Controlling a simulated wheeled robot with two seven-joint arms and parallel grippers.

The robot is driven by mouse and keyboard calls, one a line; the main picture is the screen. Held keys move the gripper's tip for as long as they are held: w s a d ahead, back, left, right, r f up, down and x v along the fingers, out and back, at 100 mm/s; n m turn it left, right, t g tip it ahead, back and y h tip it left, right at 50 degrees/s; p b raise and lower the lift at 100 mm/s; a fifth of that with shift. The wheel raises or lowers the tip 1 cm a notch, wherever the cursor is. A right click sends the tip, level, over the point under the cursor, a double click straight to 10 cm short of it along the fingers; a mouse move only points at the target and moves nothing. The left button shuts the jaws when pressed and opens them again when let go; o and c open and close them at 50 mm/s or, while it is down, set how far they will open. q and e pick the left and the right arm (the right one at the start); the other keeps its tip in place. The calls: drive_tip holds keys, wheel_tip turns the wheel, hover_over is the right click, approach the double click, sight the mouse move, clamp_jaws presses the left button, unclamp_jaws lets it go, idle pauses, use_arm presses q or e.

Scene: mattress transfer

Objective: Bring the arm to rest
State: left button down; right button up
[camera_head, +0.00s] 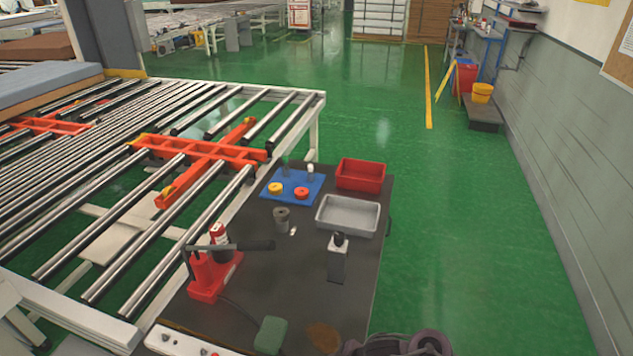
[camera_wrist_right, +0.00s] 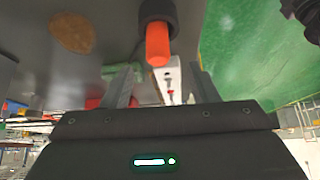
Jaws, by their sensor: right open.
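My right gripper (camera_wrist_right: 162,70) shows in the right wrist view, with its two grey fingers apart. Past the gap between them is an orange cylinder (camera_wrist_right: 158,48) with a black end; I cannot tell whether it lies on the dark table or how far it is from the fingers. In the head view the dark-topped table (camera_head: 300,265) stands in front of me. I cannot make out my right gripper in the head view. My left gripper is in neither view.
A roller conveyor (camera_head: 150,205) is at left. Green floor (camera_head: 470,250) is clear at right.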

drive_tip(key=d+r+m+t+h, duration=0.35)
drive_tip(key=d+r+m, duration=0.2)
drive_tip(key=r, duration=0.25)
drive_tip(key=s+d+r+m+g+h, duration=0.35)
drive_tip(key=s+d+m, duration=0.35)
drive_tip(key=s+d, duration=0.3)
wheel_tip(320, 180, down, 36)
drive_tip(key=s+y+b, duration=0.1)
drive_tip(key=b, duration=0.5)
drive_tip(key=s+d+f+b, duration=0.2)
drive_tip(key=s+f, duration=0.7)
drive_tip(key=f, duration=0.2)
drive_tip(key=s+d+f+n+g+b, duration=0.1)
drive_tip(key=s+d+f+b, duration=0.1)
drive_tip(key=s+f, duration=0.8)
drive_tip(key=shift+s+d+f, duration=0.2)
drive_tip(key=shift+s+f, duration=0.05)
drive_tip(key=shift+f, duration=0.1)
